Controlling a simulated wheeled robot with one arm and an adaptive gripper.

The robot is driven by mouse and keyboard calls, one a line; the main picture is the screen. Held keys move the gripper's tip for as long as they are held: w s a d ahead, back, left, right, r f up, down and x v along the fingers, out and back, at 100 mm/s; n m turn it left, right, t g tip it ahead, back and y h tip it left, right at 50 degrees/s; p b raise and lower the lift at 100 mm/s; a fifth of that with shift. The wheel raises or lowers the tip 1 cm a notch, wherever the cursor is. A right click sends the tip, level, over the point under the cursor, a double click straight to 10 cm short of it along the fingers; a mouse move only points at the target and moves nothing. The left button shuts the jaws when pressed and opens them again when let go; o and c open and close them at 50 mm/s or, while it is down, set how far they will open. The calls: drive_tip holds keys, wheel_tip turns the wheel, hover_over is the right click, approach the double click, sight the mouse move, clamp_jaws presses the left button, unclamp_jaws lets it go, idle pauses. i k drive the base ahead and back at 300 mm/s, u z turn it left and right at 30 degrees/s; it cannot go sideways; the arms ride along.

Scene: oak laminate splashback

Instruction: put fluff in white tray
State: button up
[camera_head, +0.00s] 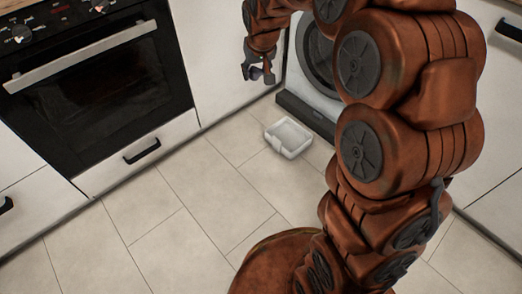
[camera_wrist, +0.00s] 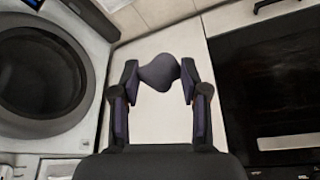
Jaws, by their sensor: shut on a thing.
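The white tray (camera_head: 275,139) stands on the tiled floor in the head view, in front of the washing machine's dark plinth. It looks empty. My gripper (camera_head: 257,74) is up in the air, above and a little to the left of the tray in the picture, close to a white cabinet front. In the wrist view my gripper (camera_wrist: 159,76) is shut on the fluff (camera_wrist: 159,72), a small dark grey-purple lump between the two fingertips. In the head view the fluff is too small to make out clearly between the fingers. The tray does not show in the wrist view.
A black-fronted oven (camera_head: 100,85) is at the left. The washing machine (camera_head: 318,55) is behind the tray, partly hidden by my arm; it also shows in the wrist view (camera_wrist: 45,70). The floor left of and before the tray is clear.

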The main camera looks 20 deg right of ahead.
sight(292, 134)
drive_tip(key=u, duration=0.55)
drive_tip(key=i, duration=0.9)
drive_tip(key=z, duration=0.3)
